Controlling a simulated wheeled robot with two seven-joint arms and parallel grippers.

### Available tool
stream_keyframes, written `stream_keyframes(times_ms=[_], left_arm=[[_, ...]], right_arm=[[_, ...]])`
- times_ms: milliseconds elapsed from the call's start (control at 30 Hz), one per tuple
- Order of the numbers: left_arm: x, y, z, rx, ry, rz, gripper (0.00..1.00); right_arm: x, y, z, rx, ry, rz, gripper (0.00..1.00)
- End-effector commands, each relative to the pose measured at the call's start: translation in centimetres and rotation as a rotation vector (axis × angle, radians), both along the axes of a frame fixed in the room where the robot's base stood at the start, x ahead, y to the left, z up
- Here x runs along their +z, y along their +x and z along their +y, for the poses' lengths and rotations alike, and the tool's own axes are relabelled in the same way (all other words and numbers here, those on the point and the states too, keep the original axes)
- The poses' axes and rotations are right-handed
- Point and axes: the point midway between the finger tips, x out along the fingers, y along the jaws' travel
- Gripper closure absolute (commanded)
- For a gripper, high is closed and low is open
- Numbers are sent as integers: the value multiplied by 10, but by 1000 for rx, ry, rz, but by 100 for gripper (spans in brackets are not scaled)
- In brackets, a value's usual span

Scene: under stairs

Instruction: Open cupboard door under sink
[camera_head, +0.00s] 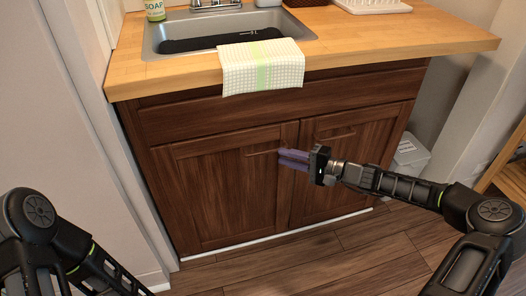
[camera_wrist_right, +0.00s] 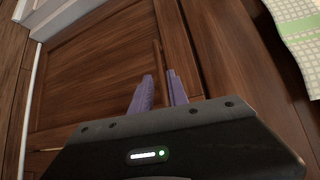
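The brown wooden cupboard under the sink has a left door (camera_head: 225,190) and a right door (camera_head: 345,165), both closed. A thin horizontal handle (camera_head: 262,152) is near the top of the left door; another handle (camera_head: 335,137) is on the right door. My right gripper (camera_head: 280,157), with purple fingers, is at the inner end of the left door's handle. In the right wrist view its fingers (camera_wrist_right: 160,74) are apart, with the handle (camera_wrist_right: 157,55) running toward the gap between them. I cannot tell whether they touch it. My left gripper is out of view.
A wooden counter (camera_head: 370,38) overhangs the doors, with a sink (camera_head: 165,40) and a checked towel (camera_head: 262,66) hanging over its front edge. A wall (camera_head: 60,120) stands close on the left. A white bin (camera_head: 410,155) stands right of the cupboard. The floor in front is clear.

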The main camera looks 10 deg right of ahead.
Motion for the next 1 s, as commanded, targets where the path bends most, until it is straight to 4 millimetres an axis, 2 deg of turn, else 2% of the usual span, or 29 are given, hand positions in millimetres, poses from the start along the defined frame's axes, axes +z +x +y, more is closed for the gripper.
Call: stream_keyframes(times_ms=[267,700,1000], left_arm=[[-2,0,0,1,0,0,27],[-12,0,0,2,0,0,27],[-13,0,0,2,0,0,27]], right_arm=[[-2,3,6,2,1,2,80],[-11,43,51,2,0,3,80],[-12,50,59,0,-1,3,80]])
